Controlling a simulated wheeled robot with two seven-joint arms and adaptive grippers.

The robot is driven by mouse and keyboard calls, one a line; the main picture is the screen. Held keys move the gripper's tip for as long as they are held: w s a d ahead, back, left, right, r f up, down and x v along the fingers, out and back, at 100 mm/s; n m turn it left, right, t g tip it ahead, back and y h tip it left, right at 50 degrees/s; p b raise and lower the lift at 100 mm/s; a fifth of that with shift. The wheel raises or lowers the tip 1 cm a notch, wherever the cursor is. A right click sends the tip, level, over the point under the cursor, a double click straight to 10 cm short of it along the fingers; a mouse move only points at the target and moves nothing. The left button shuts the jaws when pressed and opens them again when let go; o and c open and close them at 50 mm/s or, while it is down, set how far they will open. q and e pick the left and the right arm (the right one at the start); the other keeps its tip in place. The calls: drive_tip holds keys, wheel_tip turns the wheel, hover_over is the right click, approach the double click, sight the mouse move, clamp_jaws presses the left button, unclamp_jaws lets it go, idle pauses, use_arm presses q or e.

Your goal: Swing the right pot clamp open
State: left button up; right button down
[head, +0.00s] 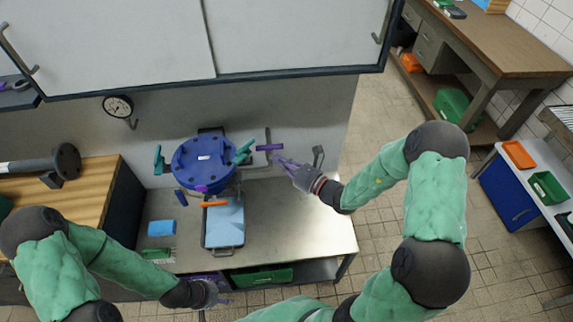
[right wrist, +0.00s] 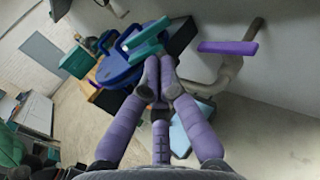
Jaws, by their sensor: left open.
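The blue round pot lid (head: 203,163) has a teal clamp on each side. The right clamp (head: 243,152) is at the lid's right edge, its handle slanting up and to the right. It also shows in the right wrist view (right wrist: 146,40), just beyond my fingertips. The left clamp (head: 159,159) stands upright. My right gripper (head: 273,158) is just right of the right clamp, its purple fingers together with nothing visible between them. In the head view a small gap shows between fingertips and clamp. My left gripper (head: 217,294) is open and empty at the bench's front edge.
A purple valve handle (head: 270,147) on a wall pipe is close above my right gripper. A tray with a blue cloth (head: 224,222) and an orange-handled tool (head: 214,203) lie in front of the pot. A blue sponge (head: 161,228) lies left. The bench's right part is clear.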

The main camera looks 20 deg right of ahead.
sight(254, 142)
drive_tip(key=x, duration=0.9)
drive_tip(key=shift+b, duration=0.35)
drive_tip(key=shift+w+d+n+g+y, duration=0.1)
drive_tip(key=shift+w+n+g+y, duration=0.1)
drive_tip(key=shift+n+g+y, duration=0.45)
drive_tip(key=shift+w+d+n+g+y, duration=0.1)
drive_tip(key=shift+w+n+g+y, duration=0.1)
drive_tip(key=shift+n+g+y, duration=0.4)
drive_tip(key=n+g+y, duration=0.1)
drive_tip(key=w+n+g+y, duration=0.1)
drive_tip(key=y, duration=0.1)
drive_tip(key=shift+d+f+b, duration=0.1)
drive_tip(key=shift+b, duration=0.3)
drive_tip(key=n+g+y, duration=0.1)
drive_tip(key=g, duration=0.1)
drive_tip(key=w+n+g+y, duration=0.1)
drive_tip(key=n+g, duration=0.1)
drive_tip(key=shift+w+a+g, duration=0.15)
drive_tip(key=shift+a+g, duration=0.05)
drive_tip(key=shift+g, duration=0.05)
drive_tip(key=shift+w, duration=0.1)
